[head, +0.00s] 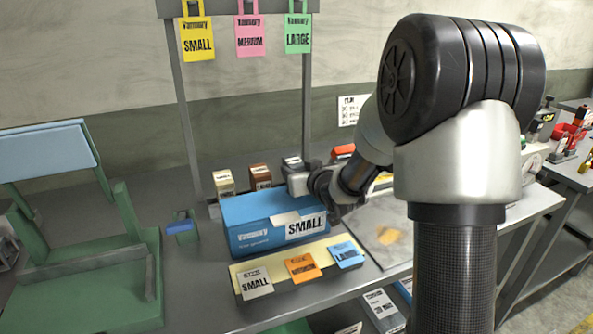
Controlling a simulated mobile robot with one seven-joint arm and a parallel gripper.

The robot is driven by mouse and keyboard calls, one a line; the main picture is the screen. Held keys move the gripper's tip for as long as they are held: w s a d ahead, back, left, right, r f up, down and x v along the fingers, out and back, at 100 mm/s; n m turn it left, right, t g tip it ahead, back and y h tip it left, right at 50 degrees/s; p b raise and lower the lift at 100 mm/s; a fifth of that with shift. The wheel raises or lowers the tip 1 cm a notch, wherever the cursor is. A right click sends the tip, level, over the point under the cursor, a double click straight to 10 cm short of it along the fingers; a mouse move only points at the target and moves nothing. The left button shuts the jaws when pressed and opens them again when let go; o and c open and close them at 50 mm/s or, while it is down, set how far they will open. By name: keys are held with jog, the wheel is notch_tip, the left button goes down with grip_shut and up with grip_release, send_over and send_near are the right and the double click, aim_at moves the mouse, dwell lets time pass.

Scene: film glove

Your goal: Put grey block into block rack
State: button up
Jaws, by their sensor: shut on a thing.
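My gripper (297,178) is behind the right end of the blue SMALL box, partly hidden by the box and my own arm. A beige block (224,182) and a brown block (260,176) stand in a row to the left of the grey block. The block rack is not clearly visible; the blue box hides the bases of the blocks. I cannot tell whether the grey block touches anything below.
The blue box (262,226) stands on the bench in front of the blocks. SMALL, MEDIUM and LARGE cards lie before it. A green frame (125,225) stands left, with a small blue-topped item (180,228) beside it. An orange-red item (343,151) is behind my arm.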

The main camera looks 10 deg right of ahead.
jog(key=shift+f+b, duration=0.3)
jog(key=shift+f, duration=0.05)
jog(key=o, duration=1.2)
jog(key=shift+r+p, duration=0.5)
jog(key=shift+p, duration=0.15)
jog(key=shift+s+r, duration=0.25)
jog(key=shift+r, duration=0.05)
jog(key=p+v, duration=0.1)
jog(key=v, duration=1)
jog(key=shift+s+d+p, duration=0.1)
jog(key=shift+s+p, duration=0.15)
jog(key=shift+p, duration=0.1)
